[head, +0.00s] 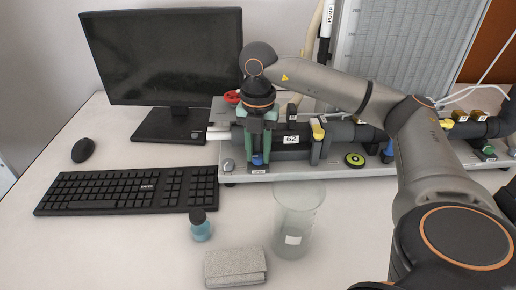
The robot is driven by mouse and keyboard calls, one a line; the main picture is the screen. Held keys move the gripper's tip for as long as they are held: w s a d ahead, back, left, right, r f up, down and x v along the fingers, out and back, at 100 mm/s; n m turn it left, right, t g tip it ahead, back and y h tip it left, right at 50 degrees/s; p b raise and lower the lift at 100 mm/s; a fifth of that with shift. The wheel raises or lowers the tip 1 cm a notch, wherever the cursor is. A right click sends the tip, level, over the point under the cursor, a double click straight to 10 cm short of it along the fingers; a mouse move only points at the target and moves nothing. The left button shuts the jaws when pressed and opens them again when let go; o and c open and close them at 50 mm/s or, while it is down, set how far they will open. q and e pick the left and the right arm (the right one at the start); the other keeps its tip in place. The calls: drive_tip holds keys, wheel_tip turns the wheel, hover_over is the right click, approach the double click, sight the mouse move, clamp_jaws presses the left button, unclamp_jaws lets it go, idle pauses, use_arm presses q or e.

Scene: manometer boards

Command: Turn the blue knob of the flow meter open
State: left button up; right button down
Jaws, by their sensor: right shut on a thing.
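My right gripper (258,158) points down at the left end of the manometer board, its arm coming in from the right. Its green fingers are shut on a small blue knob (257,160), which shows between the fingertips low on the board. The fingers hide most of the knob and the fitting behind it, so its turn angle cannot be told. A second blue knob (388,151) sits farther right on the board, apart from the gripper. My left gripper is not in view.
The board's dark pipe (291,140) carries a "62" label and a yellow-topped valve (318,130). A keyboard (130,190), mouse (83,150) and monitor (165,55) are left.

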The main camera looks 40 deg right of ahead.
sight(258, 156)
idle(0.4)
drive_tip(key=n, duration=0.3)
drive_tip(key=shift+n+p, duration=0.3)
drive_tip(key=shift+n, duration=1.1)
drive_tip(key=c, duration=0.6)
unclamp_jaws()
wheel_tip(258, 156, up, 6)
drive_tip(key=shift+f, duration=0.25)
wheel_tip(258, 156, up, 7)
drive_tip(key=p, duration=0.4)
